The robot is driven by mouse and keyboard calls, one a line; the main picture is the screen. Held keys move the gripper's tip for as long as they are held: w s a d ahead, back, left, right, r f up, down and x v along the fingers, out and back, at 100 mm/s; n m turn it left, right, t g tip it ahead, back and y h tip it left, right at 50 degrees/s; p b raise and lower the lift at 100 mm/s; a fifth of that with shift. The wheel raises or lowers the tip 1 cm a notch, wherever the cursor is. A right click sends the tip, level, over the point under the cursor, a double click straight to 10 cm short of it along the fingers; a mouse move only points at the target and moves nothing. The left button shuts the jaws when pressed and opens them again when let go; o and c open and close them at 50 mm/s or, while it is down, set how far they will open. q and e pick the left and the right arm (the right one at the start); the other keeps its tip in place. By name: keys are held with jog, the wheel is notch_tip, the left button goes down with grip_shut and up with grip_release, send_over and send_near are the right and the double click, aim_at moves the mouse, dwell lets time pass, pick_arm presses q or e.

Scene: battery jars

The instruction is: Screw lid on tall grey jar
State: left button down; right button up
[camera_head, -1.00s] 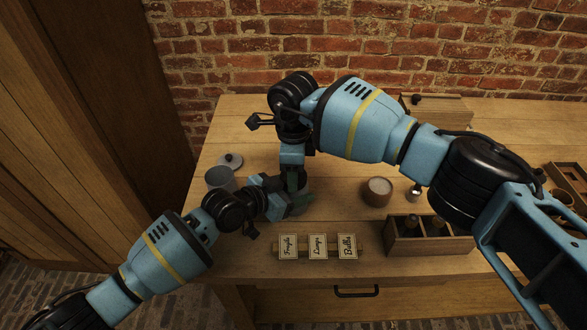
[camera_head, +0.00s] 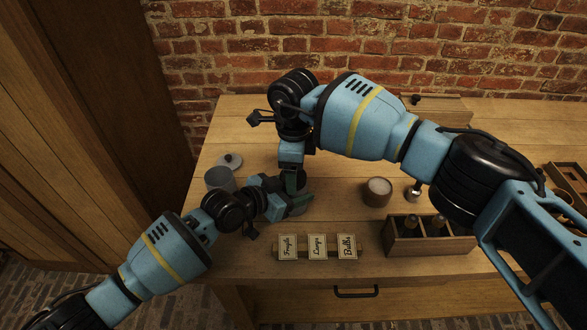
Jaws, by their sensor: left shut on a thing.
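My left gripper (camera_head: 298,200) reaches in from the left and is shut on a grey jar (camera_head: 301,209) standing on the table. Only a small part of this jar shows between the fingers, so its height is hard to judge. My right gripper (camera_head: 292,183) points straight down over the same jar, its fingers close to the left ones. Whether it is open or shut, and any lid under it, is hidden. Another grey jar (camera_head: 219,179) stands to the left, with a grey knobbed lid (camera_head: 230,160) lying on the table behind it.
A brown pot with white contents (camera_head: 378,190) and a small metal-topped item (camera_head: 413,193) stand right of the grippers. A wooden box (camera_head: 430,243) holds dark bottles. A row of label cards (camera_head: 317,247) stands near the front edge. A wooden chest (camera_head: 437,108) is at the back.

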jog(key=shift+a+r, duration=0.1)
jog(key=shift+r, duration=1.85)
jog(key=shift+c, duration=0.3)
notch_tip(320, 180, up, 2)
jog(key=n, duration=0.5)
jog(key=shift+n, duration=0.3)
jog(key=n, duration=0.1)
jog(key=r+n, duration=0.1)
jog(key=n, duration=0.2)
jog(key=shift+r+n, duration=0.25)
jog(key=shift+n, duration=0.15)
jog(key=shift+f, duration=4.05)
jog(key=shift+c, duration=0.3)
